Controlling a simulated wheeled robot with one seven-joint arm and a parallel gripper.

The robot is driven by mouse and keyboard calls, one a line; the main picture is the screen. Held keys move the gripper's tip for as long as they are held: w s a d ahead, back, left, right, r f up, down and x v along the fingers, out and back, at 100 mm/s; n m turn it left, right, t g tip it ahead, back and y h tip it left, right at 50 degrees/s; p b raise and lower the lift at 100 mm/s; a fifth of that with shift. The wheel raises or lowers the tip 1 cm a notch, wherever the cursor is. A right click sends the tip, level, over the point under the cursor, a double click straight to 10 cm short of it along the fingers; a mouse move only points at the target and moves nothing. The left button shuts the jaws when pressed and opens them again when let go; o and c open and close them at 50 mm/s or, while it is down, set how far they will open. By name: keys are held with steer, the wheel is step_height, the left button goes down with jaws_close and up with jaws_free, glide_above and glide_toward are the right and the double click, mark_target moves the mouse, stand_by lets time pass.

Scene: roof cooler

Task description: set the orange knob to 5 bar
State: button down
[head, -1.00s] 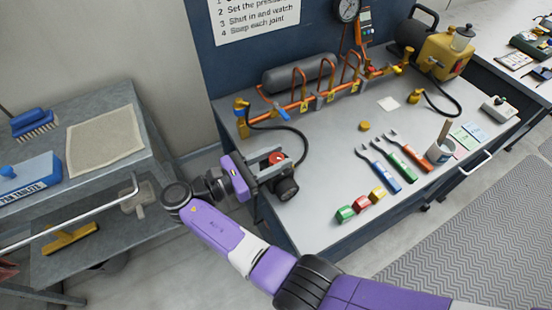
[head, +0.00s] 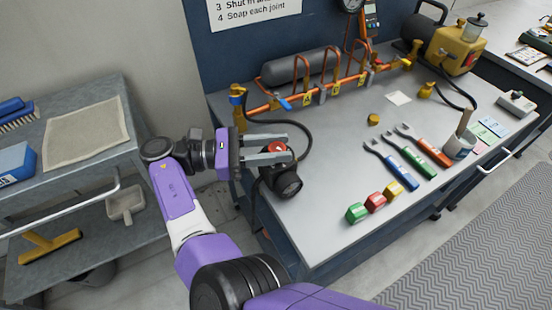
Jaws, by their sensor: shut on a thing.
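The orange-red knob (head: 277,149) sits on top of a dark regulator near the left front edge of the workbench (head: 330,190). A round black gauge (head: 283,181) is on the regulator's near side; its reading is too small to tell. My gripper (head: 284,148) reaches in from the left with its two grey fingers on either side of the knob, shut on it. The fingers hide parts of the knob and the regulator body. No scale or mark on the knob can be read.
A black hose (head: 300,135) curves close behind the regulator. Red, green and yellow blocks (head: 375,202) and several wrenches (head: 392,165) lie to the right. Copper pipework (head: 320,90) runs along the back. A grey cart (head: 95,190) stands at the left.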

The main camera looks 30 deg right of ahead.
steer(key=shift+d+f+m+g+y+b, duration=0.1)
steer(key=shift+f+m+g+y+b, duration=0.3)
steer(key=shift+b, duration=1.6)
steer(key=shift+r+m+g+y+b, duration=0.1)
steer(key=shift+m+g+b, duration=0.45)
steer(key=shift+b, duration=1.4)
steer(key=shift+d+r+g+y+b, duration=0.1)
steer(key=shift+r+g+y+b, duration=0.2)
steer(key=shift+g+b, duration=0.65)
steer(key=shift+t+b, duration=0.3)
steer(key=c, duration=0.9)
jaws_free()
steer(key=shift+s, duration=0.1)
steer(key=shift+c, duration=0.2)
steer(key=shift+r, duration=0.1)
